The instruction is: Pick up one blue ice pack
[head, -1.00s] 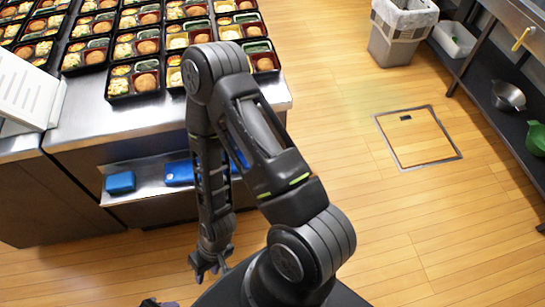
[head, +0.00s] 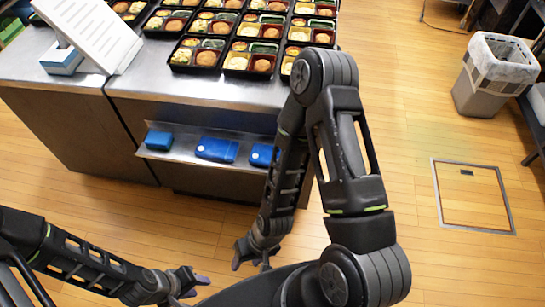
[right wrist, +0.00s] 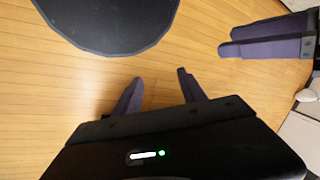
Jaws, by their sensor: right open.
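Several blue packs lie on the metal shelf (head: 200,160) under the counter in the head view: a small block (head: 158,140) at left, a wider flat pack (head: 217,149) in the middle and another (head: 260,156) partly hidden behind my right arm. My right gripper (head: 250,262) hangs low in front of the shelf, away from the packs; in the right wrist view (right wrist: 156,88) its fingers are apart with only floor between them. My left gripper (head: 196,286) is low at the bottom, with its purple fingertips apart and empty; its fingers also show in the right wrist view (right wrist: 262,37).
The steel counter (head: 225,92) above the shelf holds rows of filled bento trays (head: 197,55) and a white slanted panel (head: 95,30). A waste bin (head: 495,78) stands at right. The floor in front of the shelf and around the floor hatch (head: 472,195) is clear.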

